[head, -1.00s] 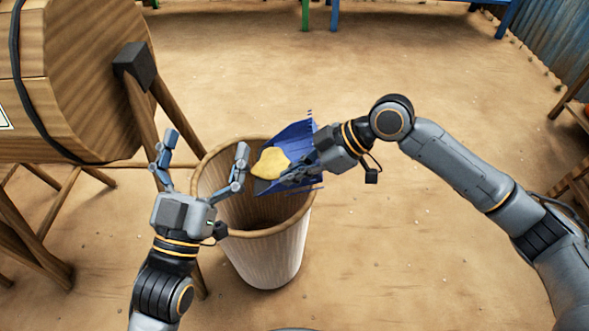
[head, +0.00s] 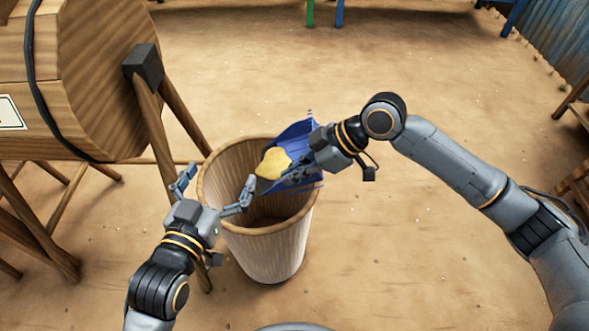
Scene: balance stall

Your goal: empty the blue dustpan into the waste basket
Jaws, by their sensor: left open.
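The blue dustpan (head: 298,137) is over the right side of the waste basket's mouth, with a yellow heap (head: 273,164) still on it near its left edge. My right gripper (head: 292,176) is shut on the dustpan, reaching in from the right; its fingers hide part of the pan. The waste basket (head: 266,252) is a tall wooden-looking bin standing upright on the ground, its inside dark and partly hidden by the pan. My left gripper (head: 218,182) is open and empty at the basket's left rim, with one finger over the mouth, left of the pan.
A large wooden barrel (head: 95,85) on wooden legs (head: 165,145) stands close to the left of the basket. Sandy ground (head: 420,240) is clear in front and right of the basket. Blue and green legs (head: 311,12) show at the back.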

